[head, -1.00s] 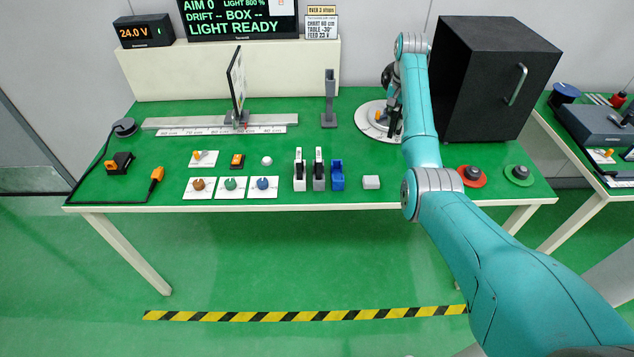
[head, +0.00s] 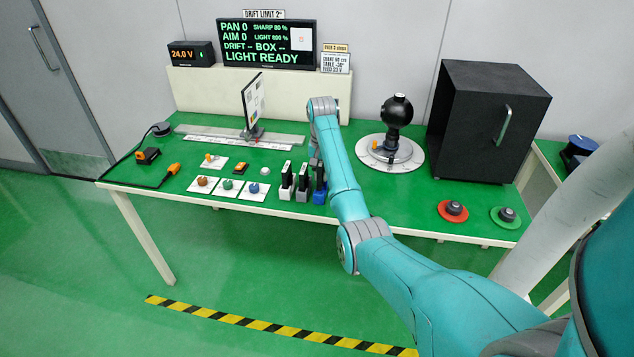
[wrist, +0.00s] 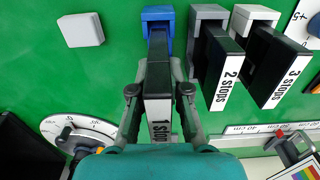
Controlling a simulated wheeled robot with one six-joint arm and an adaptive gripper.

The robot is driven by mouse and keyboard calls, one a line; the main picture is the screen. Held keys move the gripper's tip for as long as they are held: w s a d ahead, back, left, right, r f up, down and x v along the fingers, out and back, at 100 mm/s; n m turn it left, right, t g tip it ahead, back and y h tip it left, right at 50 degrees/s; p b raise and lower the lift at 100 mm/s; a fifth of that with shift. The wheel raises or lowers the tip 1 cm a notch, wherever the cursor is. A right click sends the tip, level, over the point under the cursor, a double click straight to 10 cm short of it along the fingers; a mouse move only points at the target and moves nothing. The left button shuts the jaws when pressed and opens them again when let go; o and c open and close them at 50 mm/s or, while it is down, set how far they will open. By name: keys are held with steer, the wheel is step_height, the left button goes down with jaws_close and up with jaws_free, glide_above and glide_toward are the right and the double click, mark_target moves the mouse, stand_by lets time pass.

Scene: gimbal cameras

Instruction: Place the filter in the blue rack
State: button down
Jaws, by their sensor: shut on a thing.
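The filter (wrist: 160,118), a black plate with a white label reading "1 stops", is between the fingers of my gripper (wrist: 158,80) in the wrist view. My gripper is shut on it. The blue rack (wrist: 157,14) is directly beyond the filter's far end, lined up with it. The filter looks nearer the camera than its neighbours; I cannot tell whether its lower end is inside the rack. In the head view the blue rack (head: 320,196) stands below my forearm's end, with a dark plate above it. My arm hides most of the gripper there.
Left of the blue rack are a grey rack (head: 302,195) and a white rack (head: 285,192), each holding a black filter, close by. A white block (wrist: 81,30) lies on the other side. A black ball-shaped device (head: 397,110) on a round dial and a black cabinet (head: 485,120) stand to the right.

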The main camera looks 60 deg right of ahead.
mark_target(321, 182)
steer(key=shift+f, duration=1.85)
steer(key=shift+f, duration=0.1)
steer(key=c, duration=1.1)
jaws_free()
steer(key=shift+c, duration=0.2)
